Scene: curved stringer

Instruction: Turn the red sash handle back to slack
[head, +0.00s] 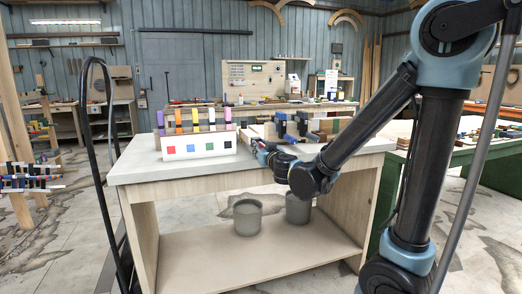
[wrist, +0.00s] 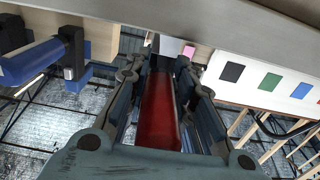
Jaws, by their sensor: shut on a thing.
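The red sash handle (wrist: 161,112) runs lengthwise between the two fingers of my gripper (wrist: 160,78) in the wrist view. My gripper is shut on it, with one finger along each side. In the head view my gripper (head: 262,152) is at the bench's front edge, beside the clamps (head: 296,126); the red handle cannot be made out there. A blue handle (wrist: 32,62) with a dark clamp piece lies to the left in the wrist view, apart from my gripper. How far the red handle is turned cannot be told.
A white rack (head: 197,145) with coloured squares and upright coloured handles stands left of my gripper on the bench (head: 150,172). Its face also shows in the wrist view (wrist: 255,72). Two grey buckets (head: 247,217) (head: 298,208) stand on the lower shelf. A green table is at right.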

